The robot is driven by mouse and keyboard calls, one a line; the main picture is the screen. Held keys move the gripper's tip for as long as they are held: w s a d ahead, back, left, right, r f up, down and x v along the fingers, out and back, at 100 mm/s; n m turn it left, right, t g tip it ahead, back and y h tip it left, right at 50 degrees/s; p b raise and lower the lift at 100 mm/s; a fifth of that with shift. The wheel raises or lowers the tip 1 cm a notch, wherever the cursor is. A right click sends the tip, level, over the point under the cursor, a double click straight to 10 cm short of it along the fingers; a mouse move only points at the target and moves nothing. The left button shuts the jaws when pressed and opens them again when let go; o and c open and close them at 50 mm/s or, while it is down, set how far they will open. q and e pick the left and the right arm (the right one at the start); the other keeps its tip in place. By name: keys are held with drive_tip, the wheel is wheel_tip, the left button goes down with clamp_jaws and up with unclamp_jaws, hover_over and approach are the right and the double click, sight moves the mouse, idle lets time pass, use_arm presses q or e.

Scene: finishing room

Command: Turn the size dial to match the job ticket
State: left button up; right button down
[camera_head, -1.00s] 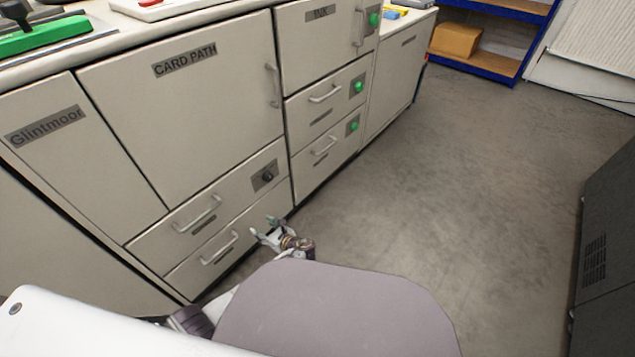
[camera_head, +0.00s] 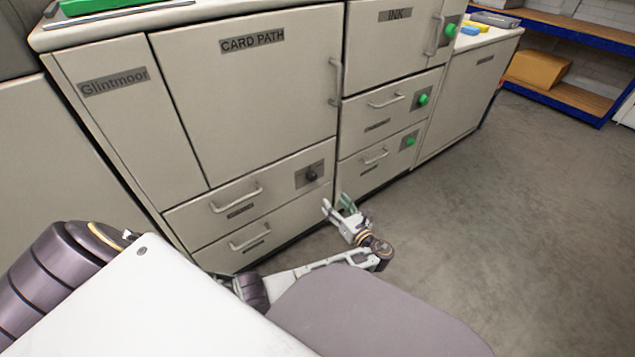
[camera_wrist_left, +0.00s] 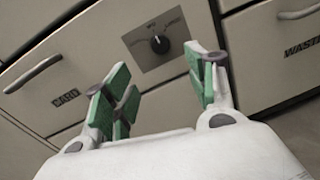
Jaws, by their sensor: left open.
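The size dial (camera_head: 311,175) is a small black knob on a grey plate, on the upper of two drawers under the CARD PATH door. In the left wrist view the dial (camera_wrist_left: 160,44) sits ahead of my gripper, with a light pointer mark near its top; its scale is too small to read. My left gripper (camera_head: 338,206) is open and empty, just below and right of the dial in the head view. In the left wrist view its green-padded fingers (camera_wrist_left: 165,95) are spread, apart from the dial. No job ticket can be made out. My right gripper is not in view.
Drawer handles (camera_head: 236,201) stick out left of the dial. Drawers with green knobs (camera_head: 423,99) stand to the right under the INK door (camera_head: 393,50). The floor (camera_head: 500,200) at right is clear. A blue shelf holds a cardboard box (camera_head: 539,68).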

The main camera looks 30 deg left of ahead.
sight(313, 178)
use_arm(q)
drive_tip(key=shift+a, duration=0.1)
drive_tip(key=b+x, duration=0.4)
drive_tip(key=x, duration=0.8)
drive_tip(key=shift+w+f+b, duration=0.1)
drive_tip(key=shift+f+b, duration=0.05)
drive_tip(key=shift+b, duration=0.2)
drive_tip(key=shift+x, duration=0.8)
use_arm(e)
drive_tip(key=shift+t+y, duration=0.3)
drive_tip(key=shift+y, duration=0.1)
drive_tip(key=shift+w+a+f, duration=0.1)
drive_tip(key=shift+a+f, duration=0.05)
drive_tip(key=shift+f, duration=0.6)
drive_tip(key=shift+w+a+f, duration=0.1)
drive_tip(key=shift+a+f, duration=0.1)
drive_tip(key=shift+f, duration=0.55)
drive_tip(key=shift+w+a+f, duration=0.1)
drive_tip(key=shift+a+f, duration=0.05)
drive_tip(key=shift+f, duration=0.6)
use_arm(q)
drive_tip(key=c, duration=1.1)
drive_tip(key=shift+o, duration=0.2)
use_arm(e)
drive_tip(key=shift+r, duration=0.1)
